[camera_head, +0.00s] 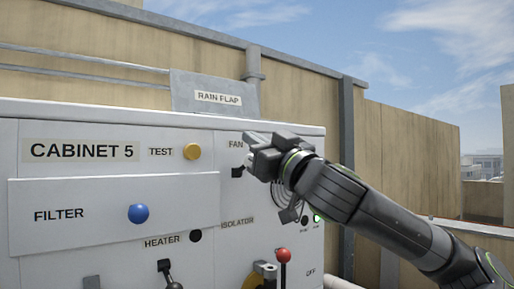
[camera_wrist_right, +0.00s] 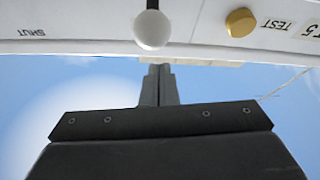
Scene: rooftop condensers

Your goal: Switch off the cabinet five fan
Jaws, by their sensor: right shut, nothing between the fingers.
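The cabinet five panel (camera_head: 105,195) is white and carries a CABINET 5 label. Its FAN label (camera_head: 236,144) is at the upper right, with a black switch part (camera_head: 238,171) below it, mostly covered by my gripper. In the right wrist view, which is upside down, a white ball knob (camera_wrist_right: 151,29) on a black stem stands on the panel beside the yellow TEST button (camera_wrist_right: 240,22). My right gripper (camera_head: 250,138) is shut and empty in front of the fan area. Its fingers (camera_wrist_right: 158,70) point toward the knob; whether they touch it I cannot tell. My left gripper is out of view.
A yellow TEST button (camera_head: 192,151), blue FILTER knob (camera_head: 138,214), black HEATER lever (camera_head: 168,272) and red-tipped ISOLATOR lever (camera_head: 284,256) crowd the panel. A green light (camera_head: 317,218) shows at the right. Open sky lies above.

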